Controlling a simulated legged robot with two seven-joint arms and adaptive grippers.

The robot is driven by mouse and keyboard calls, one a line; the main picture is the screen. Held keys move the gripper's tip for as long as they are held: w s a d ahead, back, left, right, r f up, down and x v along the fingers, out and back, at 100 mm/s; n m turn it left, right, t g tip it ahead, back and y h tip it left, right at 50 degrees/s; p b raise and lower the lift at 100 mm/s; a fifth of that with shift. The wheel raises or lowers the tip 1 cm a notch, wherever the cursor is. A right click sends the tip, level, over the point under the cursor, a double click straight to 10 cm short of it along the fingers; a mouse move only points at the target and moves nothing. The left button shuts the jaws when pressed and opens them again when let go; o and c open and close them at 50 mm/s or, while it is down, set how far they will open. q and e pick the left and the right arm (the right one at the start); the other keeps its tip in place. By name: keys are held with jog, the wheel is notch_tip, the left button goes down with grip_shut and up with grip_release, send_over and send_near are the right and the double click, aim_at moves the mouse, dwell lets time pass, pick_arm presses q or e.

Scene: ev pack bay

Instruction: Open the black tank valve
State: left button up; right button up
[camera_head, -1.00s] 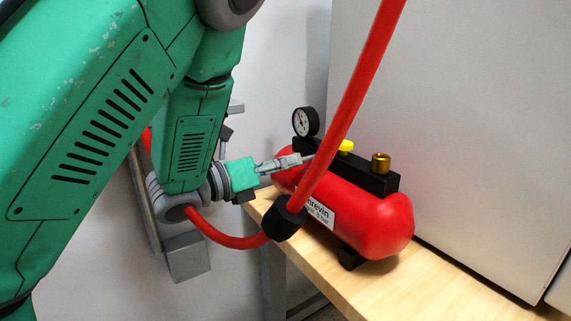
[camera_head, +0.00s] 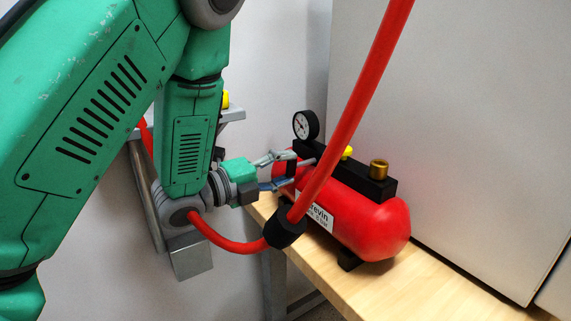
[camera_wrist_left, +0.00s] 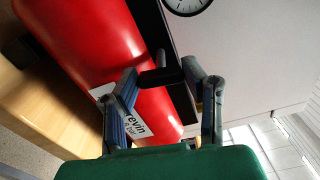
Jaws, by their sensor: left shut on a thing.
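The red tank (camera_head: 365,222) lies on a wooden bench, with a black block (camera_head: 340,165) along its top. The black tank valve (camera_head: 291,169) is at the block's near left end, on a thin grey stem. My left gripper (camera_head: 284,171) is shut on the valve's black handle, one finger above and one below in the head view. In the left wrist view the black handle (camera_wrist_left: 160,77) lies between the two fingertips of the gripper (camera_wrist_left: 168,84). The red hose hides part of the block and tank in the head view. My right gripper is not in view.
A red hose (camera_head: 347,113) with a black collar (camera_head: 285,228) crosses in front of the tank. A gauge (camera_head: 305,125), a yellow knob (camera_head: 347,152) and a brass fitting (camera_head: 379,169) stand on the block. A grey cabinet (camera_head: 470,120) rises behind. The bench (camera_head: 430,290) is clear at front right.

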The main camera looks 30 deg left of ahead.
pick_arm(q)
jog(key=shift+n+p, duration=0.3)
jog(key=shift+n, duration=0.5)
jog(key=o, duration=1.2)
jog(key=shift+w+a+f, duration=0.1)
jog(key=shift+f, duration=0.05)
jog(key=shift+c, duration=0.2)
jog(key=v, duration=0.7)
jog(key=shift+s+a, duration=0.2)
